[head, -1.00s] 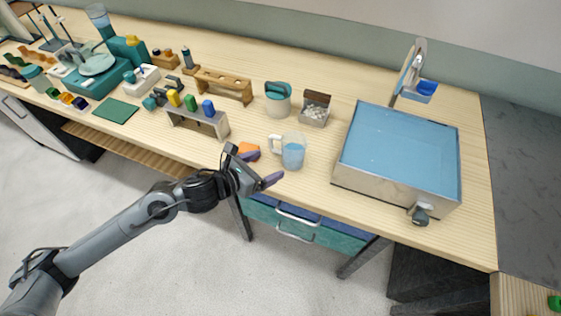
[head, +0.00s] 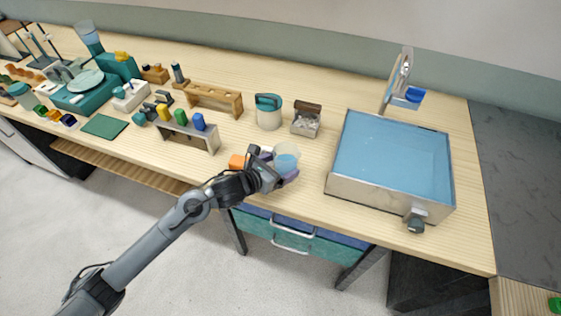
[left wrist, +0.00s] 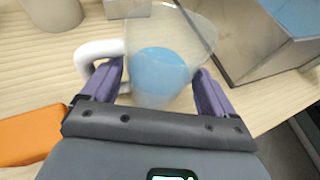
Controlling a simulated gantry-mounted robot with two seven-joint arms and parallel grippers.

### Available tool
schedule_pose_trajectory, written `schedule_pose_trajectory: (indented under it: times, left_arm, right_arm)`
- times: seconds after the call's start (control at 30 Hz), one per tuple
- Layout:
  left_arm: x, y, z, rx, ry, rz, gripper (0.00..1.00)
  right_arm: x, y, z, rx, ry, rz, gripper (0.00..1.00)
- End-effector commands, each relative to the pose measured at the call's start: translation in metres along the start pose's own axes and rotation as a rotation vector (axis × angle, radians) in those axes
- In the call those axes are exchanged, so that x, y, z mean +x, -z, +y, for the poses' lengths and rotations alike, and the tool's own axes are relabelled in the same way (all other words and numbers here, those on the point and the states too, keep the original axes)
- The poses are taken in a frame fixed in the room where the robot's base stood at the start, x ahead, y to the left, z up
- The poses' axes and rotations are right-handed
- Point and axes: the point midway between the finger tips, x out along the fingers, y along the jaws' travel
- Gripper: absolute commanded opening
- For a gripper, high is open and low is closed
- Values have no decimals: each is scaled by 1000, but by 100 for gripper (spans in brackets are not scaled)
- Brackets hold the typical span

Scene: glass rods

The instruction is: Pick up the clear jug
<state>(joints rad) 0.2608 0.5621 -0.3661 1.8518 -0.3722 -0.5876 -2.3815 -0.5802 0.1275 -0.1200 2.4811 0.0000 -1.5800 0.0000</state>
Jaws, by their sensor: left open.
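The clear jug (head: 288,154) stands on the wooden bench near its front edge, with blue liquid inside. In the left wrist view the jug (left wrist: 178,50) has a white handle on its left side. My left gripper (head: 278,170) is open at the jug, its arm hiding part of it in the head view. In the left wrist view the purple fingers of my left gripper (left wrist: 160,90) lie on either side of the jug's lower body, the left one by the handle. I cannot tell whether they touch it. My right gripper is not in view.
An orange block (head: 237,162) lies just left of my gripper; it also shows in the left wrist view (left wrist: 30,135). A teal-lidded container (head: 268,112) and a small grey box (head: 306,120) stand behind the jug. A large blue-topped metal basin (head: 392,160) is to the right.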

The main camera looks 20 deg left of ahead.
Motion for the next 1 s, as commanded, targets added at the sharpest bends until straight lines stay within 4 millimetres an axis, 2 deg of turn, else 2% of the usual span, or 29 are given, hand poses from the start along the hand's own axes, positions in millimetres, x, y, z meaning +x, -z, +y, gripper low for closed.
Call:
schedule_pose_trajectory:
  times: [0.17,0.43,0.77,1.0]
  left_arm:
    - [14,0,0,-1,0,-1,87]
    - [16,0,0,1,-1,0,86]
    - [15,-1,0,1,-1,-2,35]
    - [14,-3,0,1,-1,-2,35]
  right_arm:
    - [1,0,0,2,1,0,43]
    - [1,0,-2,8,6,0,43]
    - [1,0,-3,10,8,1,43]
    - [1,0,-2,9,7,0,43]
